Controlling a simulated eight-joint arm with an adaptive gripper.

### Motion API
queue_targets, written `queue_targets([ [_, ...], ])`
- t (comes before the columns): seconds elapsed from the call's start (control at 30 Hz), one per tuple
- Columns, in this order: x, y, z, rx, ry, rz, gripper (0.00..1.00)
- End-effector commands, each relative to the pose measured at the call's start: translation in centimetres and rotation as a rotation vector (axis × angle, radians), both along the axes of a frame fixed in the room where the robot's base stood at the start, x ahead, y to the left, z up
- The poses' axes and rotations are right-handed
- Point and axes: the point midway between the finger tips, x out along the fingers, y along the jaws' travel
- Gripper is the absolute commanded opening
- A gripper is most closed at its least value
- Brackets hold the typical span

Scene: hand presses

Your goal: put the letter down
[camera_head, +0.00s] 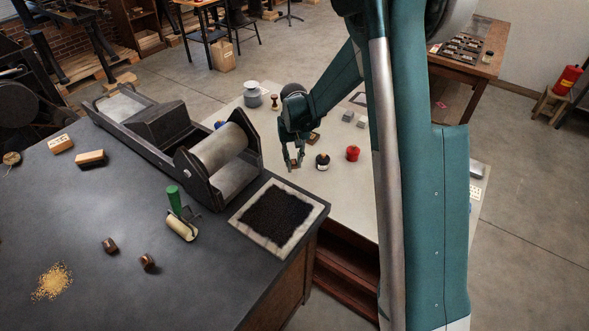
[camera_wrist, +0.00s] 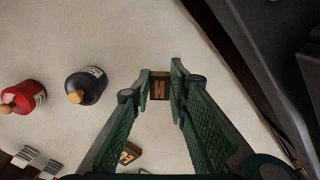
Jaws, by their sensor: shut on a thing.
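My gripper (camera_head: 294,165) is over the pale table beyond the dark bench, fingers pointing down. In the wrist view its fingertips (camera_wrist: 160,88) are closed on a small brown wooden letter block (camera_wrist: 159,90), with a paler mark on its face. The letter is small and partly covered by the fingers in the head view. I cannot tell how far it is above the pale tabletop (camera_head: 335,195). Another small wooden block (camera_wrist: 130,153) lies on the table beside the left finger in the wrist view.
A black bottle (camera_head: 322,161) and a red bottle (camera_head: 353,153) stand right of my gripper. Grey blocks (camera_head: 348,117) lie farther back. A press with a roller (camera_head: 215,160) and a dark inked slab (camera_head: 278,217) are on the bench. Pale tabletop is bare around the bottles.

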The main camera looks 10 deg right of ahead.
Motion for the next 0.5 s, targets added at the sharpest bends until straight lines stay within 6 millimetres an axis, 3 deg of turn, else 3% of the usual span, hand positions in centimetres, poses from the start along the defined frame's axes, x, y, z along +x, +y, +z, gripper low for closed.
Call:
queue_targets([
  [0.33, 0.0, 0.0, -0.2, 0.000, 0.000, 0.000, 0.11],
  [0.5, 0.0, 0.0, -1.6, 0.000, 0.000, 0.000, 0.11],
])
